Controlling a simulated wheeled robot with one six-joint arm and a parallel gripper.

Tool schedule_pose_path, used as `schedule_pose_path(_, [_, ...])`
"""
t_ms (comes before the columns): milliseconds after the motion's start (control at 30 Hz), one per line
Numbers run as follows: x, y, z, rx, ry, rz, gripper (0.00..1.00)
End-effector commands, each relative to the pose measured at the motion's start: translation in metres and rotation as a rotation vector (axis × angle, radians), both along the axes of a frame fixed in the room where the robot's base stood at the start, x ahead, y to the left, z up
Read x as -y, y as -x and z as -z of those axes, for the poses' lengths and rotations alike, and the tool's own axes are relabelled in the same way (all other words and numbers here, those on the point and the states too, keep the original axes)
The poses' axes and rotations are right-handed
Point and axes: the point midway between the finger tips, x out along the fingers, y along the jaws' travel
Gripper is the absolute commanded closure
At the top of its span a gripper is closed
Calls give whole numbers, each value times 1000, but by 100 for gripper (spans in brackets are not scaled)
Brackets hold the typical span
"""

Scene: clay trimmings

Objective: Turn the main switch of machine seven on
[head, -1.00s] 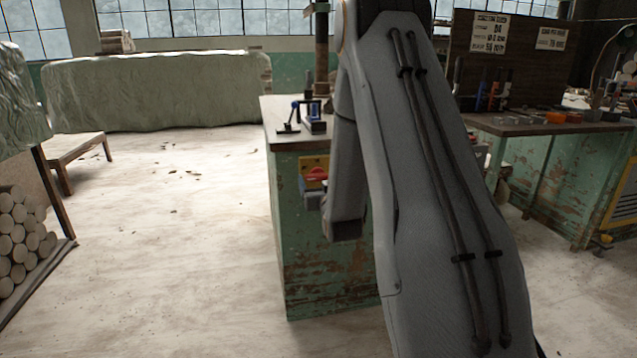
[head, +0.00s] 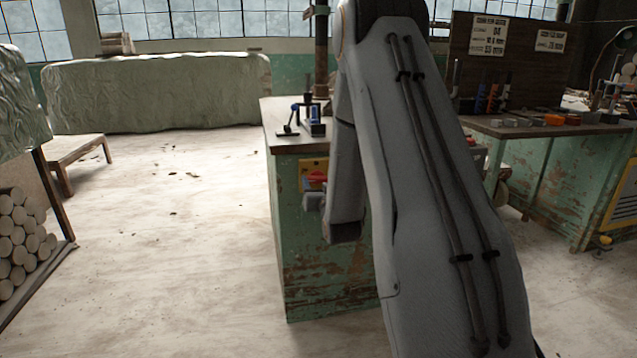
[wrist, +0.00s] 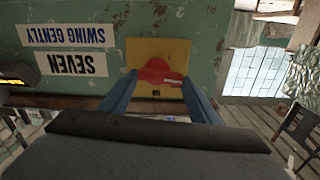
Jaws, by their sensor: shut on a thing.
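The main switch is a red rotary handle (wrist: 160,72) on a yellow plate (wrist: 158,50), fixed to the green cabinet (wrist: 205,25) of machine seven. A pale mark shows on the handle's right end in the wrist view. My gripper (wrist: 160,80) has its two blue fingers on either side of the handle and is shut on it. In the head view the red handle (head: 317,176) and yellow plate (head: 314,164) show at the cabinet's upper part, left of my arm. My fingers are hard to make out there. The handle's exact angle is partly hidden by my gripper.
Upside-down labels in the wrist view read SEVEN (wrist: 80,64) and SWING GENTLY (wrist: 62,36). Blue and black tools (head: 308,120) stand on the cabinet top. A second bench (head: 540,128) is at the right. The floor left of the cabinet is mostly clear.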

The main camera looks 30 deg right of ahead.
Motion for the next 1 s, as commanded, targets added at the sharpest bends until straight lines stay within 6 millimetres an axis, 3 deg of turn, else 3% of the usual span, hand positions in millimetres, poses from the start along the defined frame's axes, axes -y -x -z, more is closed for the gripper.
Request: schedule_pose_path(1000, [5,3,-3,254,-894,-1,66])
